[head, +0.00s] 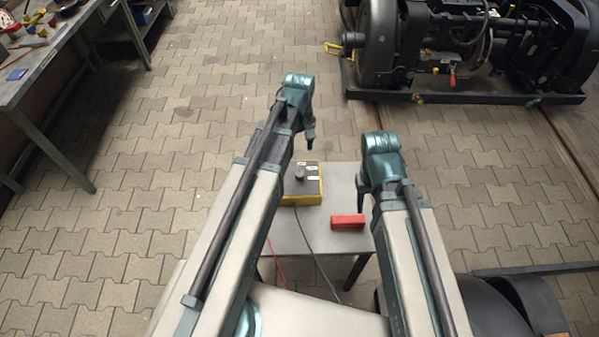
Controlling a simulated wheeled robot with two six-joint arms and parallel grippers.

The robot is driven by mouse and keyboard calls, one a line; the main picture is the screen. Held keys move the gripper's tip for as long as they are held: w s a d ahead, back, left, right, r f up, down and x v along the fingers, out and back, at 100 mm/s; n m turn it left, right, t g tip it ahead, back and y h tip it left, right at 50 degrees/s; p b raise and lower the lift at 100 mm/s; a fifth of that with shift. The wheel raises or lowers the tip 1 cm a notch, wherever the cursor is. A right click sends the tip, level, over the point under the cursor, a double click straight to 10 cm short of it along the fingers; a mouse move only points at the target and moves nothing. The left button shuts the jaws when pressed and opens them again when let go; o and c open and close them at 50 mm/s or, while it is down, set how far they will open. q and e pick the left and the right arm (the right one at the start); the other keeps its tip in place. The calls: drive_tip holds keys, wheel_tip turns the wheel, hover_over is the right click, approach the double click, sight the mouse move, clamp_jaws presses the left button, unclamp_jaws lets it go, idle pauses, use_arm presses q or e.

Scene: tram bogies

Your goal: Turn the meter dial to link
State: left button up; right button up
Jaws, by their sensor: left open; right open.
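The meter (312,190) is a yellow box with a dark top face, lying on a small grey table (290,237). A round dark dial (299,173) sits on its top face, with small white labels around it that are too small to read. My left gripper (310,146) points down just above the far edge of the meter, apart from the dial. My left arm covers the meter's left side. My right gripper (360,206) points down at the table's right side, near the red block. Both grippers look small and dark here.
A red block (347,222) lies on the table right of the meter. Red and dark cables hang over the table's front edge. A workbench (45,62) stands at the far left, a tram bogie (465,50) at the upper right. Paved floor between is clear.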

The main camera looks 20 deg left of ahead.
sight(299, 173)
use_arm(q)
wheel_tip(299, 173, down, 13)
drive_tip(key=b, duration=1.2)
drive_tip(key=shift+r, duration=0.2)
clamp_jaws()
